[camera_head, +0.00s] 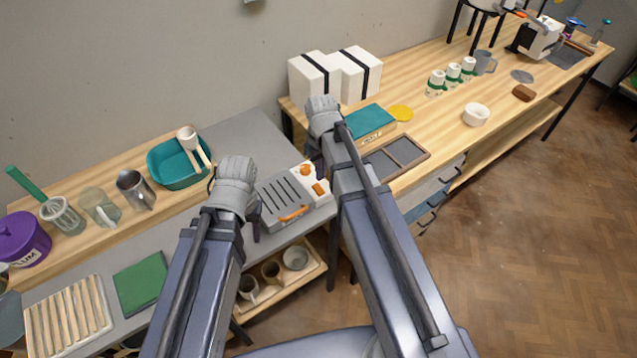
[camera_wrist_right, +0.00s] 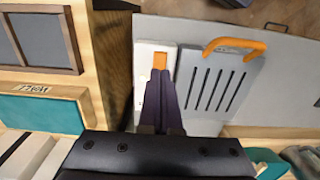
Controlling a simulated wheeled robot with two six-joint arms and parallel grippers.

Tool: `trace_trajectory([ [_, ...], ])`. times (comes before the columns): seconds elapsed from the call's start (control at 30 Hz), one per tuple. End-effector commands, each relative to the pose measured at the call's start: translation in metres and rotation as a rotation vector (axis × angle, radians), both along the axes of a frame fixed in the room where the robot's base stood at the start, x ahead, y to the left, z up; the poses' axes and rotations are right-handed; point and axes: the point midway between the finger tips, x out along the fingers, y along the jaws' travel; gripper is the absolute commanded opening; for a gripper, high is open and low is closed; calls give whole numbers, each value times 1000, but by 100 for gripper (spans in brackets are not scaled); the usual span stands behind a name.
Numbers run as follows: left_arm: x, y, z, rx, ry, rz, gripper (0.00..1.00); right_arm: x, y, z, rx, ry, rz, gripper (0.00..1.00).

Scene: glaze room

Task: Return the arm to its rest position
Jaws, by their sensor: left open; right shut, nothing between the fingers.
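My left gripper (camera_head: 254,222) hangs at the left side of the grey slotted machine in the head view, its fingers mostly hidden by its wrist; it is open. My right gripper (camera_head: 320,170) is above the machine's right part, next to its white panel. In the right wrist view its dark fingers (camera_wrist_right: 160,78) are together with nothing between them, pointing at an orange button on the white panel. The slotted machine (camera_head: 277,204) has an orange handle and also shows in the wrist view (camera_wrist_right: 232,75). I cannot tell whether the fingers touch the panel.
A teal box (camera_head: 368,118) and a dark framed tray (camera_head: 398,156) lie on the wooden bench right of my right gripper. White boxes (camera_head: 314,78) stand behind. A teal tub (camera_head: 172,168), jars and a purple pot (camera_head: 22,240) stand at left. Mugs sit on a lower shelf (camera_head: 262,300).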

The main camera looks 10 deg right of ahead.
Motion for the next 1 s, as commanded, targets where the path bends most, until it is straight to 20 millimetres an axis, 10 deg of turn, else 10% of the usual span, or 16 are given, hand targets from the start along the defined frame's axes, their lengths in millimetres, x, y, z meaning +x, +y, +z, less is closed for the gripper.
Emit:
trace_trajectory([
  [0.43,0,0,9,0,0,0,50,-5,4,9,-2,2,2,0],
  [0.8,0,0,9,0,0,0,50,-120,91,10,-84,25,-5,0],
  [1.0,0,0,9,0,0,0,50,-144,104,10,-109,23,-16,0],
])
